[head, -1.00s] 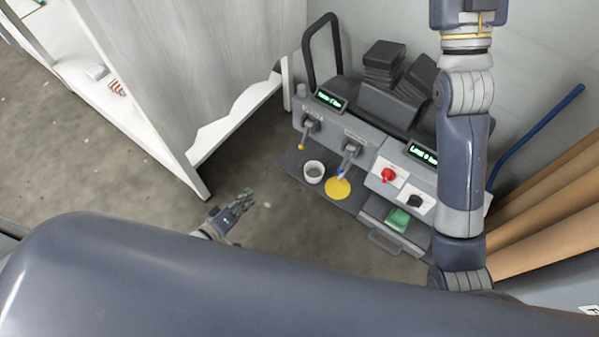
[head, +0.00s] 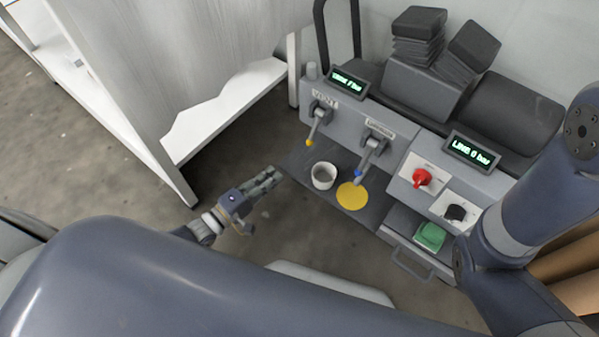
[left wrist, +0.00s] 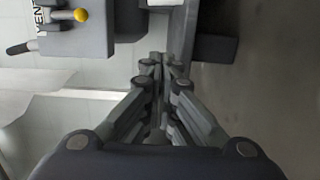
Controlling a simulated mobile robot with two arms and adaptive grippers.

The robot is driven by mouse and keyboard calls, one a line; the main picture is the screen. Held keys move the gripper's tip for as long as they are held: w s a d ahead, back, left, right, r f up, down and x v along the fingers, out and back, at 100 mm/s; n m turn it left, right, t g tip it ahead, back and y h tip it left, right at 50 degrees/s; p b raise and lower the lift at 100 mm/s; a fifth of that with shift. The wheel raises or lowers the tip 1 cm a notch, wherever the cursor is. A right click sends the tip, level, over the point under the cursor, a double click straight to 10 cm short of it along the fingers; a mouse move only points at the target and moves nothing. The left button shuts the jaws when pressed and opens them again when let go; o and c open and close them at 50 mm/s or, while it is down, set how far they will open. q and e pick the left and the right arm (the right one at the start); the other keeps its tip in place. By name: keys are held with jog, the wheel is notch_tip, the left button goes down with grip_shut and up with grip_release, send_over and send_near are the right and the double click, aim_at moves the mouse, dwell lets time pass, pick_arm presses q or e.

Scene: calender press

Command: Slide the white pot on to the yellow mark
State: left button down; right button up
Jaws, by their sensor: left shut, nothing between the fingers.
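The white pot (head: 323,176) stands upright on the dark tray of the press, left of the round yellow mark (head: 352,196). A small gap of dark tray seems to lie between them. My left gripper (head: 276,174) is shut and empty, to the left of the pot and apart from it, near the tray's left edge. In the left wrist view its fingers (left wrist: 163,62) are together, pointing at the tray's edge; a small white piece at the top edge there may be the pot. My right gripper is not in view.
Two levers, one yellow-tipped (head: 310,142) and one blue-tipped (head: 358,174), hang over the tray (head: 370,211). A red knob (head: 422,177), a black knob (head: 455,213) and a green block (head: 430,236) are at the right. A white cabinet (head: 180,75) stands at the left.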

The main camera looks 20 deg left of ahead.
aim_at(299, 175)
pick_arm(q)
jog(key=b+x, duration=0.1)
jog(key=x, duration=0.2)
jog(key=b+x, duration=0.1)
jog(key=x, duration=0.2)
jog(key=shift+f+b, duration=0.2)
jog(key=shift+b, duration=0.15)
jog(key=d, duration=0.1)
jog(key=d+b, duration=0.1)
jog(key=d, duration=0.1)
jog(key=shift+s+d+r, duration=0.1)
jog(key=shift+s, duration=0.15)
jog(key=shift+s+d+r, duration=0.1)
jog(key=shift+d, duration=0.3)
